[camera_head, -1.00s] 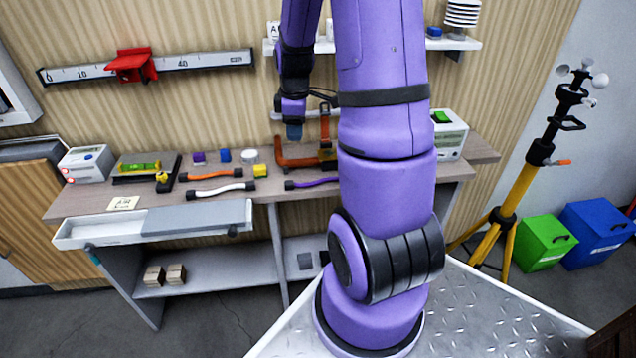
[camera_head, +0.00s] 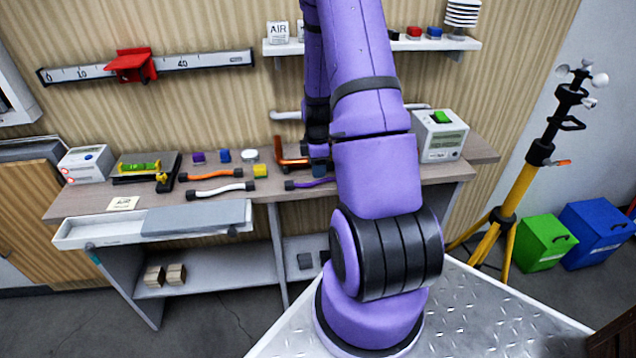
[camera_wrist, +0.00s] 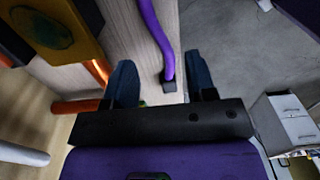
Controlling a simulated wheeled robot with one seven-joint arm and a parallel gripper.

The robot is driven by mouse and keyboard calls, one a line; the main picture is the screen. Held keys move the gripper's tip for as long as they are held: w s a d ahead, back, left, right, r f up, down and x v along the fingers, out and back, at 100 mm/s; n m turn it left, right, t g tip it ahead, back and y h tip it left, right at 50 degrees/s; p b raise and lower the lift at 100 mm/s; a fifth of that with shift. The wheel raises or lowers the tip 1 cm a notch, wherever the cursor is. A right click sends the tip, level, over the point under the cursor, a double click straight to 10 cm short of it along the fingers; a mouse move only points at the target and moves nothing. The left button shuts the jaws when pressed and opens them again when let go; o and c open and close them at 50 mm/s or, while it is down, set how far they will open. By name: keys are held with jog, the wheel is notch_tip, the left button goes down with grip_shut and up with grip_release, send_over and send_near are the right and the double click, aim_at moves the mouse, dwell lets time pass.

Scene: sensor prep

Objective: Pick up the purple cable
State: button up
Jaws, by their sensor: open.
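The purple cable (camera_head: 312,183) lies on the workbench near its front edge, with a dark plug at its left end. Its right part is hidden behind my arm in the head view. In the wrist view the purple cable (camera_wrist: 155,35) runs down from the top edge to a dark plug (camera_wrist: 170,84). My gripper (camera_wrist: 162,82) is open, with its two blue fingers on either side of the plug's end in that view. In the head view my gripper (camera_head: 319,168) is just above the cable, partly hidden by the arm. I cannot tell whether it touches the cable.
An orange frame-like tool (camera_head: 290,163) stands right behind the cable. A white cable (camera_head: 221,191) and an orange cable (camera_head: 210,175) lie to the left. A meter box (camera_head: 440,136) stands at the right. The open drawer (camera_head: 100,232) juts out at the front left.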

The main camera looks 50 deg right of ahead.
aim_at(318, 180)
jog(key=shift+s+f, duration=0.1)
jog(key=shift+f, duration=2.55)
grip_shut()
jog(key=shift+r, duration=0.15)
